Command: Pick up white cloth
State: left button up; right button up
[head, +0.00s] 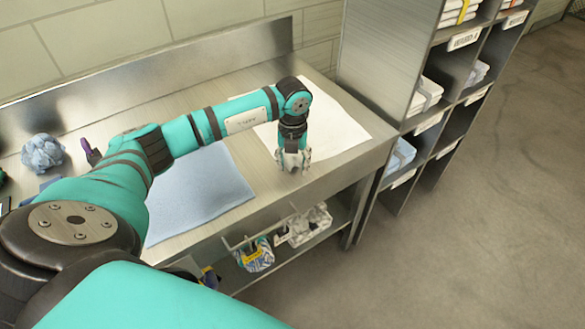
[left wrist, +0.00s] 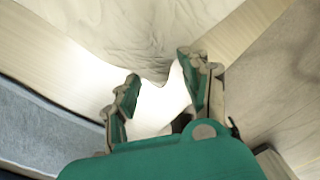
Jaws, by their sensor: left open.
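A crumpled white cloth (head: 293,162) shows at the tips of my left gripper (head: 292,150) in the head view, near the table's front edge. In the left wrist view, wrinkled pale cloth (left wrist: 130,32) lies just beyond the fingers of the left gripper (left wrist: 160,72). The two green fingers stand apart, with a bright white surface showing between them. I cannot tell whether they touch the cloth. The gripper hides part of the cloth in the head view. My right gripper is not in view.
A flat white sheet (head: 340,130) lies under and behind the gripper. A flat blue cloth (head: 200,188) and a crumpled light blue cloth (head: 43,152) lie further left on the table (head: 250,172). Shelving (head: 385,60) stands close on the right. A lower shelf (head: 240,275) holds wrapped items.

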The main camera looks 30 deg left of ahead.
pick_arm(q)
jog(key=shift+s+f, duration=0.2)
jog(key=shift+f, duration=0.1)
grip_shut()
notch_tip(320, 180, up, 12)
jog(key=p, duration=0.8)
jog(key=shift+w+r, duration=0.15)
jog(key=shift+a, duration=0.1)
